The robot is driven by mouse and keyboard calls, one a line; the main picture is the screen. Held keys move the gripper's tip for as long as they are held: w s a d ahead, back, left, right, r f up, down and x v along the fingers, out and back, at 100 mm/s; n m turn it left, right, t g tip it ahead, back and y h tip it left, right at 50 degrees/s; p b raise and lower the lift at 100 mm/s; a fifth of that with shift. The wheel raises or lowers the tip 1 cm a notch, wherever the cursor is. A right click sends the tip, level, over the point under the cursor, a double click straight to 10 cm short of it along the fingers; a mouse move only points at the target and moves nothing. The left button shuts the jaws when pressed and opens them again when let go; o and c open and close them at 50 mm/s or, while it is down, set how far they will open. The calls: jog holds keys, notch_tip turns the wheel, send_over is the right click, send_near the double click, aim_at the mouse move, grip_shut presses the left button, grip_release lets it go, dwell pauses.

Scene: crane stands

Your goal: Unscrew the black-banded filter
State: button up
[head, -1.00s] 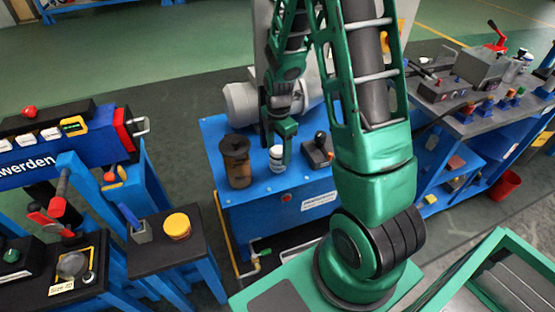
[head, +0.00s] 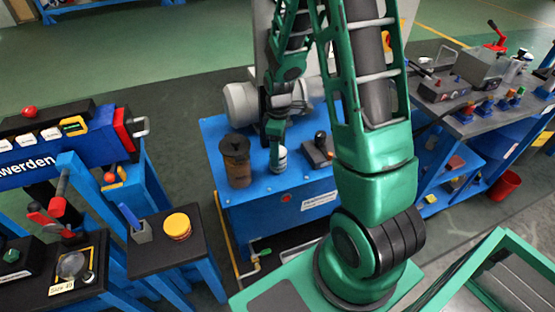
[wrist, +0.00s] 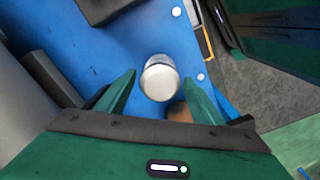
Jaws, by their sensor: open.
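A white filter (head: 281,160) stands upright on the blue bench top (head: 321,183). A darker band seems to cross it, but it is too small to make out well. In the wrist view its round pale top (wrist: 160,80) faces me. My gripper (wrist: 158,84) is open, with one green finger to the left of the filter and one to the right. The filter appears between the fingertips, with a gap at each side; I cannot tell how far down the fingers reach. In the head view my gripper (head: 274,155) partly hides the filter.
A brown cylinder (head: 237,161) stands on the bench left of the filter. A dark box with a black knob (head: 320,150) is close on the right. A grey motor (head: 240,103) is behind. A side table with a yellow-lidded jar (head: 177,226) stands at the front left.

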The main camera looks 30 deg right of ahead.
jog(key=m, duration=0.5)
jog(key=shift+c, duration=0.2)
jog(key=c, duration=1.1)
jog(key=shift+c, duration=0.2)
jog(key=n, duration=0.4)
jog(key=shift+r, duration=0.1)
grip_shut()
jog(key=shift+n, duration=0.6)
